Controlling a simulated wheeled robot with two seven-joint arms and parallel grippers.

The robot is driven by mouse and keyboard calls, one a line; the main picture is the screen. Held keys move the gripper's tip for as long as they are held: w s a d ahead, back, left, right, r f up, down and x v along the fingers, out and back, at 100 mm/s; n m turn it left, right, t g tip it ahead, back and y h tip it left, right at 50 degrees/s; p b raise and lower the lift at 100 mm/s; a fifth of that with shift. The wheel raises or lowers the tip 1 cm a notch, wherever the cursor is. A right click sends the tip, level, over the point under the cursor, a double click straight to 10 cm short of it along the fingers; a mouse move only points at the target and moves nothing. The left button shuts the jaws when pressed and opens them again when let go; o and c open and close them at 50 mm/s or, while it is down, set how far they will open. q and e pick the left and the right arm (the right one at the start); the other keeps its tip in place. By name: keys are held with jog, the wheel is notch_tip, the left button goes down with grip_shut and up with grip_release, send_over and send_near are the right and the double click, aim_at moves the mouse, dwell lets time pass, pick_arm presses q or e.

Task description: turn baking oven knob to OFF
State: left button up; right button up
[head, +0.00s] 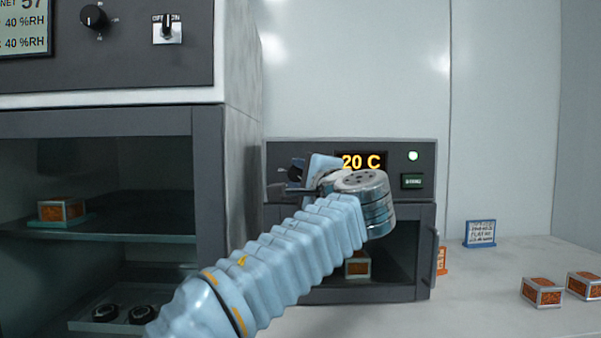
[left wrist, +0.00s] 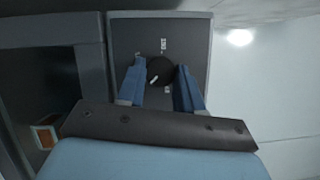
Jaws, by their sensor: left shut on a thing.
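The baking oven (head: 345,150) is the small grey unit on the bench, with a control panel above a dark chamber. Its display (head: 360,162) reads 20 C, and a light on the panel glows pale green. Its black round knob (left wrist: 160,70) shows between the blue fingers of my left gripper (left wrist: 160,79) in the left wrist view. The gripper is shut on the knob. A white mark on the knob slants toward the lower left there; the small labels around it are unreadable. In the head view my wrist and gripper (head: 303,172) partly cover the knob. My right gripper is not in view.
A larger cabinet (head: 208,160) stands close on the left, with its own black knob (head: 94,17) and an OFF/ON switch (head: 167,30). Orange-topped boxes (head: 541,292) and a blue-framed sign (head: 480,233) stand on the right bench. The bench between them is clear.

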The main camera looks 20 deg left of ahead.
pick_arm(q)
jog(key=n+g, duration=0.1)
jog(key=n, duration=0.1)
jog(key=shift+n+h, duration=0.3)
jog(key=n, duration=0.2)
jog(key=n+h, duration=0.1)
jog(key=shift+r+n+g+h, duration=0.2)
jog(key=shift+n+g+h, duration=0.1)
jog(key=shift+n+g, duration=0.1)
jog(key=n+h, duration=0.1)
jog(key=n, duration=0.1)
jog(key=shift+n+h, duration=0.3)
jog(key=shift+n, duration=0.1)
jog(key=n+h, duration=0.2)
jog(key=n, duration=0.1)
jog(key=shift+a+r, duration=0.15)
jog(key=shift+a, duration=0.1)
jog(key=shift+s+a+n+h, duration=0.1)
jog(key=shift+n+h, duration=0.5)
jog(key=shift+n, duration=0.4)
jog(key=shift+n+h, duration=0.7)
jog(key=shift+n, duration=0.2)
jog(key=n+h+b, duration=0.1)
jog(key=n, duration=0.1)
jog(key=n+t+h+b, duration=0.1)
jog(key=shift+a+n, duration=0.2)
jog(key=shift+n, duration=0.2)
